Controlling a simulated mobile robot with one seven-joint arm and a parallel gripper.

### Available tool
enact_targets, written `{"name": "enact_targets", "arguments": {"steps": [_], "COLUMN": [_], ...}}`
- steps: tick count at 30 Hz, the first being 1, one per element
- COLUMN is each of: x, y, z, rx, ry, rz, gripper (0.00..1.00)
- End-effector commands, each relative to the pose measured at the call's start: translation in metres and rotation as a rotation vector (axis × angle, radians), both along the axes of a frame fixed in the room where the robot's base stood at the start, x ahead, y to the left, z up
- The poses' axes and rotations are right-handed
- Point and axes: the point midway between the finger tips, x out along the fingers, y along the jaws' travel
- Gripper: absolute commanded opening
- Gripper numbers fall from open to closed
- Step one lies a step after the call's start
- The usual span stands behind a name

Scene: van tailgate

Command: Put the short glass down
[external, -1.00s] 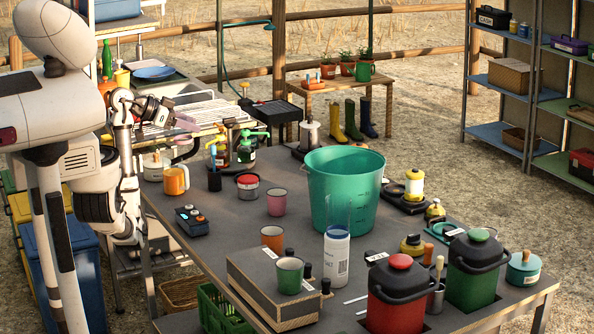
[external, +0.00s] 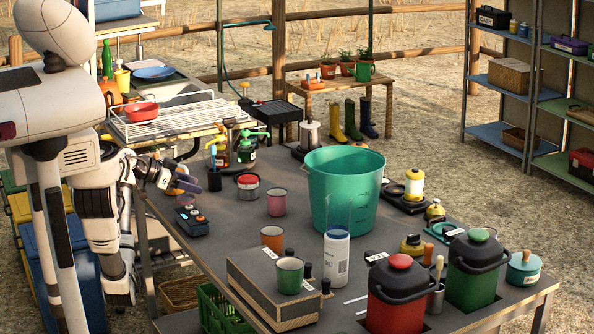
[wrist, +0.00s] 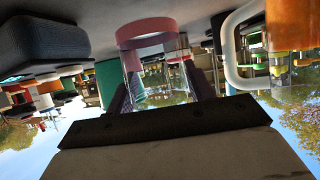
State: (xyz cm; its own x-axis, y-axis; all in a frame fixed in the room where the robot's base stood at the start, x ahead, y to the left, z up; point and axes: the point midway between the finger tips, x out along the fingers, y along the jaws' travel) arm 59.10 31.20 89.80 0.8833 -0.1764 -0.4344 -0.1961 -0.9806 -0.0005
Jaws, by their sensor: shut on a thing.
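My gripper (external: 180,182) is low over the left end of the grey table (external: 235,228). In the wrist view, where the scene hangs upside down, my gripper (wrist: 165,92) is shut on the short glass (wrist: 158,72). The glass is clear, with a pink band (wrist: 145,32) at its table-side end. The band is close to the tabletop; I cannot tell whether it touches. In the external view the glass is hard to make out among the fingers.
A dark control box (external: 191,221) is just in front of my gripper; it also shows in the wrist view (wrist: 45,45). A pale mug handle (wrist: 238,45) is close on the other side.

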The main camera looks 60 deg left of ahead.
Motion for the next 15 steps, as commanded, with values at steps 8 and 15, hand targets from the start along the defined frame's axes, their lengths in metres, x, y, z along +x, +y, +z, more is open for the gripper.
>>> {"name": "enact_targets", "arguments": {"steps": [8,15], "x": [0.000,0.000], "y": [0.000,0.000], "z": [-0.022,-0.024], "rx": [0.000,-0.001], "ry": [0.000,0.000], "rz": [0.001,0.000], "gripper": [0.30,0.30]}}
